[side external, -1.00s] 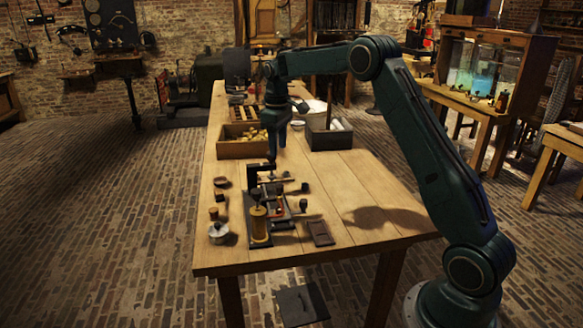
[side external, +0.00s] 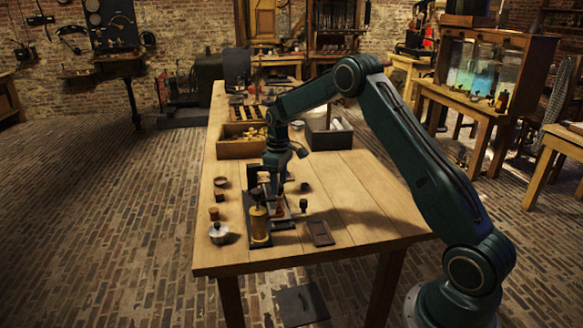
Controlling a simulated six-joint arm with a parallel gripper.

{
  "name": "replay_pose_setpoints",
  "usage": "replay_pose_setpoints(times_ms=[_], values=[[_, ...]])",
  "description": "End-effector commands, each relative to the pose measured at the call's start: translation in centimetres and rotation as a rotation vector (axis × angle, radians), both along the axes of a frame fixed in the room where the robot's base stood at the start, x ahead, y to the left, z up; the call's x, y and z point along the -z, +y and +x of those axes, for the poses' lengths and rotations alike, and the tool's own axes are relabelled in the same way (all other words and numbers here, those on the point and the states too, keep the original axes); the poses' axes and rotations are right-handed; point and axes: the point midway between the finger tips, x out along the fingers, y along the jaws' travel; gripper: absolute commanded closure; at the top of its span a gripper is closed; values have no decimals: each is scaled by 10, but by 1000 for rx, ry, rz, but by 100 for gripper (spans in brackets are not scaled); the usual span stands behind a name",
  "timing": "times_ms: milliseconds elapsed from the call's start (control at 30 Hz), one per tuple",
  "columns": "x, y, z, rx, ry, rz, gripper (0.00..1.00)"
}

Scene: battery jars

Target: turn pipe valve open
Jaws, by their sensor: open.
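My gripper (side external: 266,188) is open and points down over the small apparatus on the near part of the wooden table. The apparatus has a dark base (side external: 260,241) with an upright brass cylinder (side external: 259,226) at its front. Dark-knobbed parts, including one knob (side external: 303,204), stick out to its right. I cannot tell which part is the pipe valve; my gripper and wrist hide the back of the apparatus. I also cannot tell whether the fingers touch anything.
A metal pot (side external: 219,233) and small wooden pieces (side external: 214,213) stand left of the apparatus. A flat dark block (side external: 320,233) lies to its right. A wooden crate (side external: 238,149) and a grey box (side external: 330,139) stand behind. The table's right side (side external: 362,205) is clear.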

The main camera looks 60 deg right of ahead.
Motion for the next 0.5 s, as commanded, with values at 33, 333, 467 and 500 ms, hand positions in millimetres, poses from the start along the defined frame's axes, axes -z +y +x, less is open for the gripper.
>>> replay_pose_setpoints(times_ms=[33,333,467,500], values=[[3,0,0,0,1,0,53],[5,0,0,0,1,0,53],[5,0,0,0,1,0,69],[5,0,0,0,1,0,77]])
